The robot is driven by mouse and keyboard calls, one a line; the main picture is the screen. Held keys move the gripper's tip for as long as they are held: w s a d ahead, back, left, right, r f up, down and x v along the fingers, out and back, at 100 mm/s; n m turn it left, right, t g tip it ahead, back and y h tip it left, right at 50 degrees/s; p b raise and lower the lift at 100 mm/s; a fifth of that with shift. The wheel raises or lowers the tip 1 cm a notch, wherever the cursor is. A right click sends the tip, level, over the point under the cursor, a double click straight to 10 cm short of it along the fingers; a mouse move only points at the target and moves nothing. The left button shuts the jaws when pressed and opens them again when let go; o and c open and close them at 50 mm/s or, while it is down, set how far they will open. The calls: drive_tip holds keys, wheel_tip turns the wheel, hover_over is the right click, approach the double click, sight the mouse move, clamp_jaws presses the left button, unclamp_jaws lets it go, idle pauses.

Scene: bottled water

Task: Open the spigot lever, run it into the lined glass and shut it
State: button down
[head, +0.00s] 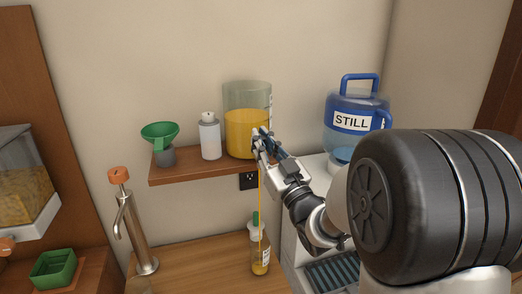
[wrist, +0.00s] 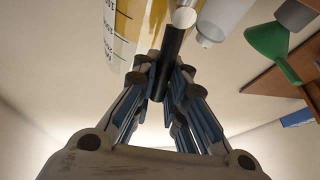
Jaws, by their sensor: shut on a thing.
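A clear dispenser (head: 247,120) of amber liquid stands on the wall shelf. My gripper (head: 262,145) is at its lower front, shut on the dark spigot lever (wrist: 171,50), which shows between the fingertips (wrist: 164,82) in the wrist view. A pale round end (wrist: 184,17) sits at the lever's top in that view. A thin amber stream (head: 261,205) falls from the spigot into a small glass (head: 260,267) on the counter. The glass holds amber liquid; its lines are too small to read. The spigot's outlet is hidden by my gripper.
A green funnel (head: 160,131) and a white bottle (head: 210,138) share the shelf (head: 192,172). A blue STILL jug (head: 352,143) stands right. A green-topped item (head: 255,222) is behind the glass. A metal tap (head: 133,230) and a green tray (head: 54,268) are left.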

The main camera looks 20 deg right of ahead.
drive_tip(key=shift+f, duration=0.1)
drive_tip(key=c, duration=1.6)
unclamp_jaws()
drive_tip(key=shift+s, duration=0.1)
drive_tip(key=shift+c, duration=0.2)
drive_tip(key=v, duration=0.7)
drive_tip(key=shift+s, duration=0.25)
drive_tip(key=shift+d, duration=0.1)
drive_tip(key=shift+c, duration=0.4)
